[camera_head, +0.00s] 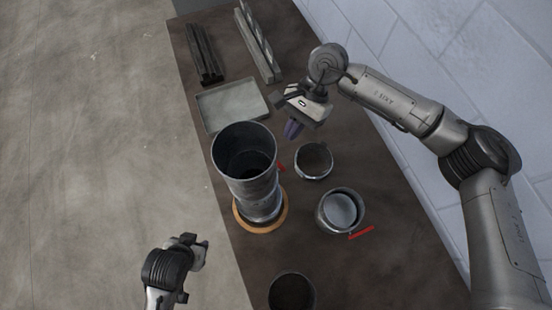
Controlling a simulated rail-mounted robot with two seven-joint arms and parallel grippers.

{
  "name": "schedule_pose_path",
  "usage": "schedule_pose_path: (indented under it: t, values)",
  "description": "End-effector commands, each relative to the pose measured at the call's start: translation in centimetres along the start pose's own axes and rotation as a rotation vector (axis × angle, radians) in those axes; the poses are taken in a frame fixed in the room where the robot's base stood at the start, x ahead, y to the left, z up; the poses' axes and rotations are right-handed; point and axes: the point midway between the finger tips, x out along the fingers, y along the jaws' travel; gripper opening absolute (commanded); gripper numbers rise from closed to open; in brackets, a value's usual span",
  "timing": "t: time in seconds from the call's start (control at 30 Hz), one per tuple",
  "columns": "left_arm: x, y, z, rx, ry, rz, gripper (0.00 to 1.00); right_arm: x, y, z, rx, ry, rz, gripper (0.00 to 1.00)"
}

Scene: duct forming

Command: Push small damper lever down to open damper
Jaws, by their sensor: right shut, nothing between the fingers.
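A short round metal duct piece (324,222) stands at the right of the bench with a pale disc (340,211) inside its opening. A red lever (361,232) sticks out from its lower right side. A tall metal duct (249,190) stands to its left on an orange-brown ring (281,219). A small red part (281,168), perhaps another lever, shows at the tall duct's right side. My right gripper (292,130) is shut and empty, above and behind the ducts, apart from both red parts. My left gripper (198,250) is at the lower left, off the bench; its jaw opening is unclear.
An open metal ring (313,175) stands between the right gripper and the short duct. A dark round piece (292,291) is at the front. A shallow tray (203,111) and long metal bars (204,62) lie farther back. A white block wall (440,60) borders the right.

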Motion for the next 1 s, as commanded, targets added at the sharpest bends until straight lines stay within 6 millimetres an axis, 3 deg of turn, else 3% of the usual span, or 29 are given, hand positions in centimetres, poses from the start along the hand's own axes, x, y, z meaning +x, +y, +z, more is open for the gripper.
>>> schedule_pose_path:
  t: [0.63,1.0]
  values:
    - [-0.1,0.3,-0.1,-0.009,0.001,0.008,0.43,0.3,0.0,0.1,-0.065,-0.002,-0.001,0.00]
    - [-0.9,-0.1,-0.3,0.001,-0.001,-0.001,0.43,3.9,0.0,0.1,-0.065,-0.003,-0.001,0.00]
